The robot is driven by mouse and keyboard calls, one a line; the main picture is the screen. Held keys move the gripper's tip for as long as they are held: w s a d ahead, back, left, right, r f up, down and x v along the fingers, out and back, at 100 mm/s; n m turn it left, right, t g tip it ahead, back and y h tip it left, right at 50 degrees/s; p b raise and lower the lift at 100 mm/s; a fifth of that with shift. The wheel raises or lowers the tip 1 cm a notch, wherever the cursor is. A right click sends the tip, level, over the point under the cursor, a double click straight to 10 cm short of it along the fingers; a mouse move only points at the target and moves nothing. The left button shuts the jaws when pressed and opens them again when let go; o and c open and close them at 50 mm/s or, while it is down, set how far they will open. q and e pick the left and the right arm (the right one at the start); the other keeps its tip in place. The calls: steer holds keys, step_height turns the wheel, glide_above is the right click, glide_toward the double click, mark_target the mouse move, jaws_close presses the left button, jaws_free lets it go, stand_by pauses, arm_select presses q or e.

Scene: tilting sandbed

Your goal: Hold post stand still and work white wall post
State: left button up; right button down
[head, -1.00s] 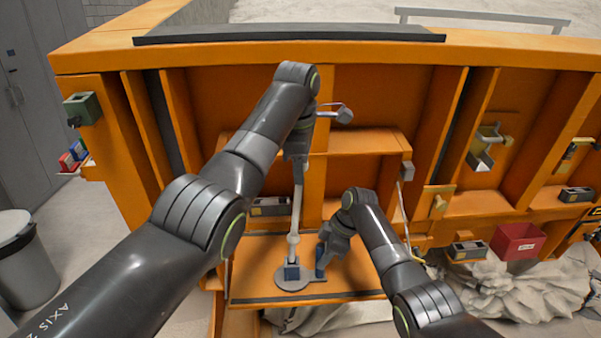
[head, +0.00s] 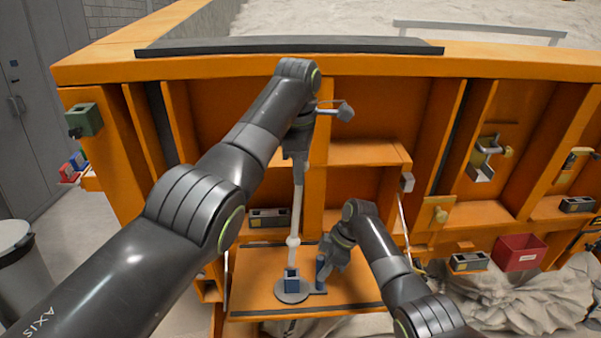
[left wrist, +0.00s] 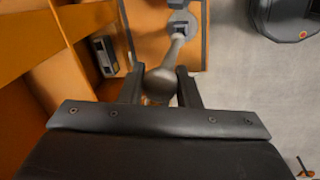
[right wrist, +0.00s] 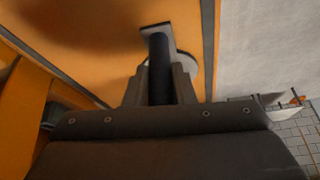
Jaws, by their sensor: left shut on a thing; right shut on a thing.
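The white post (head: 297,205) stands nearly upright, its lower end at the blue socket (head: 291,281) of the post stand. The stand's round grey base (head: 290,296) rests on an orange shelf, with a dark blue upright grip (head: 320,268) at its side. My left gripper (head: 298,155) is shut on the upper part of the post; the left wrist view shows the post's rounded end (left wrist: 161,82) between the fingers. My right gripper (head: 326,256) is shut on the stand's blue grip, also seen in the right wrist view (right wrist: 160,68). The fingers hide part of both.
The orange wall (head: 240,70) with ribs stands close behind both arms. A metal lamp-like fitting (head: 340,110) shows beside my left wrist. A red bin (head: 519,252) and small boxes (head: 468,262) are at the right. The shelf (head: 355,288) has bare room right of the stand.

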arm_select(q)
steer(key=shift+r, duration=0.2)
arm_select(e)
steer(key=c, duration=1.1)
jaws_free()
